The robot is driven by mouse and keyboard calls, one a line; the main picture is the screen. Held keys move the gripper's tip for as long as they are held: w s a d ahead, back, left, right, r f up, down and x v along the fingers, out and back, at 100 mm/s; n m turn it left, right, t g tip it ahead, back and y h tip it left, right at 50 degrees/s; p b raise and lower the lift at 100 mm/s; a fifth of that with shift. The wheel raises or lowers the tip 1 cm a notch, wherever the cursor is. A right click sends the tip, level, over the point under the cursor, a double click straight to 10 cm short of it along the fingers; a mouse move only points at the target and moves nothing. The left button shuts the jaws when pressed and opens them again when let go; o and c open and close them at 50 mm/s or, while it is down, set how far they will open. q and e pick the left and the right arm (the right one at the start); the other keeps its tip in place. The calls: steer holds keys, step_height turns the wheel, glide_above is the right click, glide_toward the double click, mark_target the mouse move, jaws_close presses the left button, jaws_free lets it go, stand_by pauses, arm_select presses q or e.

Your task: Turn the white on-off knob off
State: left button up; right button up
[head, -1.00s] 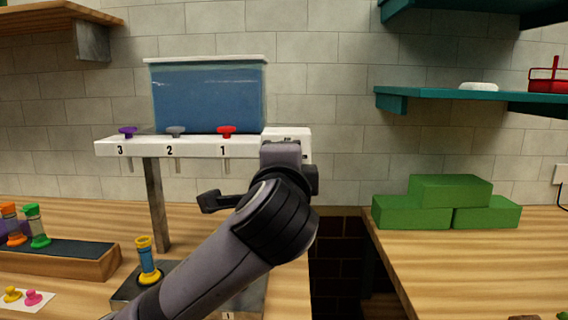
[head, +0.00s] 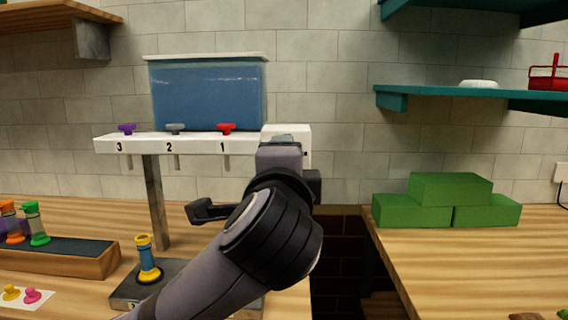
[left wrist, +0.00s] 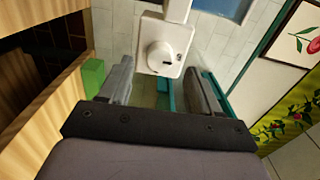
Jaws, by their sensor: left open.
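The white knob (left wrist: 158,56) is round, with a short dark mark at its right side, and sits on a white plate (left wrist: 183,37) in the left wrist view. My left gripper (left wrist: 158,72) is open, its two grey fingers on either side of the knob in that view and apart from it. I cannot tell how far the knob is from the fingertips. In the head view, a white box (head: 301,132) stands at the right end of the numbered white rail (head: 196,147). My right gripper is not in view.
A blue tank (head: 207,95) stands above the rail, with purple, grey and red valves (head: 226,127) below it. A yellow-and-blue vial (head: 147,260) stands on a dark base below. Green blocks (head: 450,190) lie right of the gap between the tables.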

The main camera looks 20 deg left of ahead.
arm_select(q)
steer(key=shift+v, duration=1.65)
steer(key=shift+f, duration=0.15)
steer(key=s+a+f+n+g+h, duration=0.2)
steer(key=f+n+g, duration=0.15)
steer(key=f, duration=0.95)
steer(key=s+a+f+n+g+h, duration=0.2)
steer(key=f+g, duration=0.2)
steer(key=f, duration=1)
steer(key=s+a+f+n+g+h, duration=0.1)
steer(key=s+a+f+n+g, duration=0.2)
steer(key=s+f, duration=0.65)
steer(key=s+a+f+n+g, duration=0.2)
steer(key=s+f+n+g, duration=0.15)
steer(key=s+f, duration=0.55)
steer(key=w+d+f+t+h+p, duration=0.2)
steer(key=w+f+t+p, duration=0.1)
steer(key=t, duration=0.4)
steer(key=shift+d+p+x, duration=0.2)
steer(key=shift+p+x, duration=0.2)
steer(key=shift+x, duration=0.85)
